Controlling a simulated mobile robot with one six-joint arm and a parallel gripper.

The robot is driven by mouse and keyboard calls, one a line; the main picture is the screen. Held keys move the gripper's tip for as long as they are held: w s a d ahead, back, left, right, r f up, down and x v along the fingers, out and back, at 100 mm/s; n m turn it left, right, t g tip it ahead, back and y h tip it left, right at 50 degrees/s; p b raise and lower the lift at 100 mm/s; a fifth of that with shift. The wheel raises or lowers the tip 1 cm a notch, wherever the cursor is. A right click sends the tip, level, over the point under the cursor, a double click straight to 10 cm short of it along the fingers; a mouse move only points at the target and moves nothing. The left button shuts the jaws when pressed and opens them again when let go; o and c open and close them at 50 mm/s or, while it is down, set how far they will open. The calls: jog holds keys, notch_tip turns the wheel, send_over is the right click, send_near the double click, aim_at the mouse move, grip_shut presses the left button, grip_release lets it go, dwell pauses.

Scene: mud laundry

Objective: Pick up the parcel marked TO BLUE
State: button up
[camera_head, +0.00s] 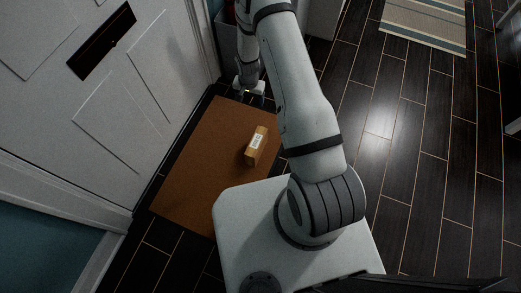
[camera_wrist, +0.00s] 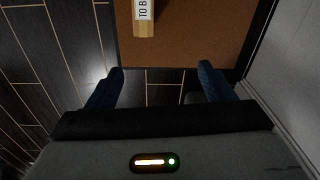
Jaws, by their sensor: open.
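A small brown parcel (camera_head: 256,146) with a white label lies on the brown doormat (camera_head: 201,170) in the head view. In the wrist view the parcel (camera_wrist: 143,29) is at the top edge, partly cut off, and its label shows "TO B"; the rest of the word is out of frame. My gripper (camera_head: 250,97) is beyond the mat's far end, apart from the parcel. In the wrist view my gripper (camera_wrist: 161,75) has its two blue fingers spread wide with nothing between them.
A white panelled door (camera_head: 110,90) with a dark slot stands along the left side of the mat. Dark tiled floor (camera_head: 400,130) lies open to the right. A striped rug (camera_head: 425,22) is at the upper right.

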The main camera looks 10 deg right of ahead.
aim_at(257, 141)
jog(key=shift+m+g, duration=0.3)
jog(key=shift+m, duration=0.4)
jog(key=s+f+b, duration=0.1)
jog(key=f, duration=0.7)
jog(key=s+f+b, duration=0.2)
jog(key=f, duration=0.7)
jog(key=s+f+b, duration=0.2)
jog(key=f, duration=0.6)
jog(key=shift+f, duration=0.2)
jog(key=f+b, duration=0.1)
jog(key=f, duration=0.1)
jog(key=f+b, duration=0.1)
jog(key=f, duration=0.2)
jog(key=shift+d+f+b, duration=0.3)
jog(key=shift+d+b, duration=0.05)
jog(key=shift+b, duration=0.05)
jog(key=shift+c, duration=0.3)
jog(key=c, duration=1.3)
jog(key=shift+o, duration=0.2)
jog(key=shift+r, duration=0.15)
